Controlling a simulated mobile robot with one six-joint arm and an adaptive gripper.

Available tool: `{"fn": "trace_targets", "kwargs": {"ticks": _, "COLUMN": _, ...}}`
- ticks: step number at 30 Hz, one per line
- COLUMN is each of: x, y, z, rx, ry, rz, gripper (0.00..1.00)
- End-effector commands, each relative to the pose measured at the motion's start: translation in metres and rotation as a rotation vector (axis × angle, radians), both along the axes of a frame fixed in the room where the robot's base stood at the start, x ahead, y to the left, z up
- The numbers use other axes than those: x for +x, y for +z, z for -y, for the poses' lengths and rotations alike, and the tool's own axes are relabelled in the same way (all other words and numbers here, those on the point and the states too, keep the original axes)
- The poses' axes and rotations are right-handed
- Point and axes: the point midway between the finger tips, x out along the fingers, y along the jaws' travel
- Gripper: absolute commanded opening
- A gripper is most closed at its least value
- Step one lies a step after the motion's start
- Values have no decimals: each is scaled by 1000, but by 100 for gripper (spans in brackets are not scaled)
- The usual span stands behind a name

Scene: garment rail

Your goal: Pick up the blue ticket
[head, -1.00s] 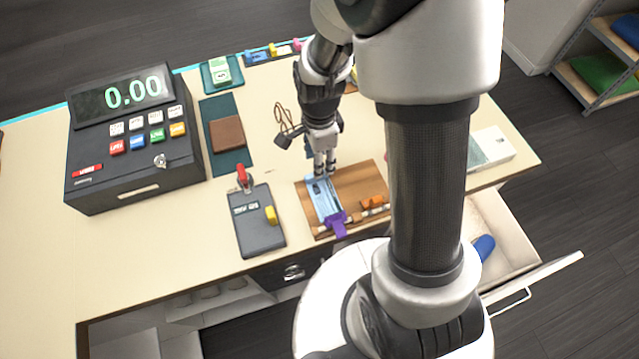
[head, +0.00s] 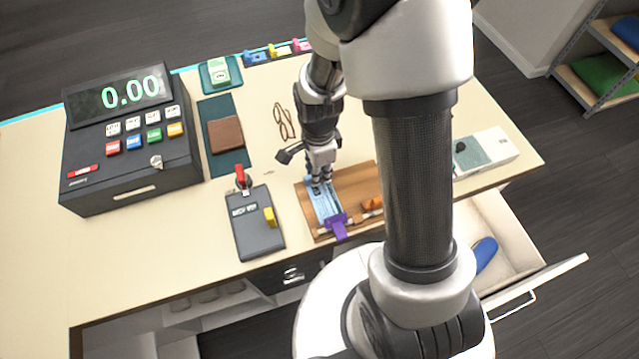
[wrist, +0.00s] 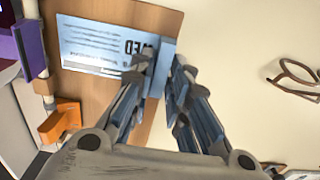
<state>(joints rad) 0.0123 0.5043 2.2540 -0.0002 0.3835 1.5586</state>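The blue ticket (head: 324,204) lies flat on the wooden board, a light blue slip with dark print. In the wrist view the ticket (wrist: 95,48) shows large letters near its right end, where a raised light blue strip stands. My gripper (head: 321,187) is down at the ticket's far end in the head view. In the wrist view my gripper (wrist: 164,66) has its two fingers apart, one on each side of the raised strip. Whether they touch it is unclear. A purple clip (head: 337,226) sits at the ticket's near end.
The wooden board (head: 356,184) also carries an orange block (head: 371,204) and a rod. Left are a dark device with a red lever (head: 257,224) and a cash register (head: 130,140). Glasses (head: 284,121) lie behind. An open drawer (head: 500,240) is at the right front.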

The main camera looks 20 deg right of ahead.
Motion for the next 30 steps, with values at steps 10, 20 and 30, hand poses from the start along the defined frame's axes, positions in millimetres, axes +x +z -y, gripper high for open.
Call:
{"fn": "trace_targets", "kwargs": {"ticks": 10, "x": 0, "y": 0, "z": 0, "rx": 0, "ry": 0, "rz": 0, "gripper": 5}}
{"fn": "trace_targets", "kwargs": {"ticks": 20, "x": 1, "y": 23, "z": 0, "rx": 0, "ry": 0, "rz": 3, "gripper": 5}}
{"fn": "trace_targets", "kwargs": {"ticks": 30, "x": 2, "y": 98, "z": 0, "rx": 0, "ry": 0, "rz": 7, "gripper": 5}}
